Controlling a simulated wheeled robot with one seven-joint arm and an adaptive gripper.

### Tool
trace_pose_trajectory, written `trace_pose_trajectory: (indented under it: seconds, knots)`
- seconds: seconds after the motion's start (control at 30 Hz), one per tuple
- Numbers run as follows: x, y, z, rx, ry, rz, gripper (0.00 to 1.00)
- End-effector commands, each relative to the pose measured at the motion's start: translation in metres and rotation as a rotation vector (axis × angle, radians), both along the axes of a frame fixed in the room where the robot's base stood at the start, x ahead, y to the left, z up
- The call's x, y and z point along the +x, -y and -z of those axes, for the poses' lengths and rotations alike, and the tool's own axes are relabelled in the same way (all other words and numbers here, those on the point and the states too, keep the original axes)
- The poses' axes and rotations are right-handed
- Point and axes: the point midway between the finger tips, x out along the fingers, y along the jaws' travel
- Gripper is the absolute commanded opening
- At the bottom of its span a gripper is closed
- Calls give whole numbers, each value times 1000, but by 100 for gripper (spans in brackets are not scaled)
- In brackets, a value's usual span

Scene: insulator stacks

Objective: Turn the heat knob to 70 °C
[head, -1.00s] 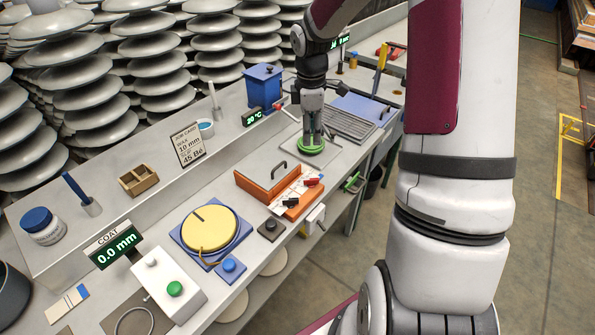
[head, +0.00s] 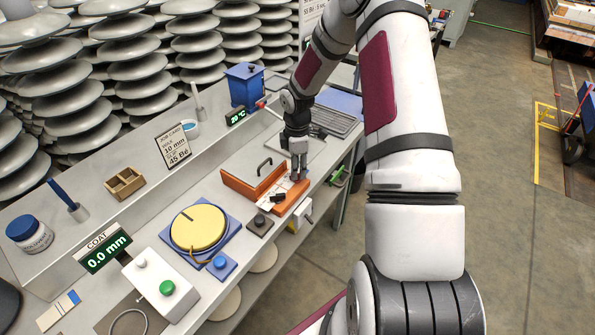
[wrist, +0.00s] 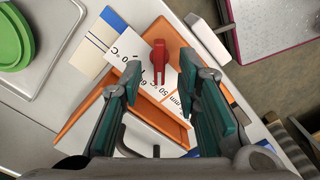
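The heat knob, a red lever-shaped pointer (wrist: 158,60), stands on a white plate (wrist: 130,62) with printed °C marks in the wrist view; 50 °C is legible and other marks are partly hidden. The plate is on the orange unit (head: 290,205). My gripper (wrist: 160,80) is open, with a green-padded finger on either side of the knob's line and a visible gap to it. In the head view my gripper (head: 298,178) is over the unit's right end and hides the red knob. A green display (head: 236,117) reads 20 °C.
A black knob (head: 277,198) is near my gripper. The yellow round plate (head: 199,227) is to the left. A green disc (wrist: 10,40) lies on a tray at the wrist view's upper left.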

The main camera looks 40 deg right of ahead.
Motion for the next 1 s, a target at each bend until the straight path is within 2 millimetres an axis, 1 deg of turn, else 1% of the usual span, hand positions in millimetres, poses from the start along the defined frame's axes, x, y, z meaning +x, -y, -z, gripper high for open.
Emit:
trace_pose_trajectory:
  seconds: [0.03,0.1,0.2,0.5,0.53,0.57,0.6,0.67,1.0]
  knots:
    - [0,-1,6,1,0,0,30]
    - [0,0,12,0,-1,0,30]
    - [0,0,18,0,1,0,30]
    - [1,0,20,-1,2,1,30]
    - [1,0,20,0,1,1,28]
    - [1,0,20,0,1,1,21]
    - [1,0,20,0,1,1,12]
    - [0,0,20,0,1,1,0]
    - [1,0,20,-1,2,13,0]
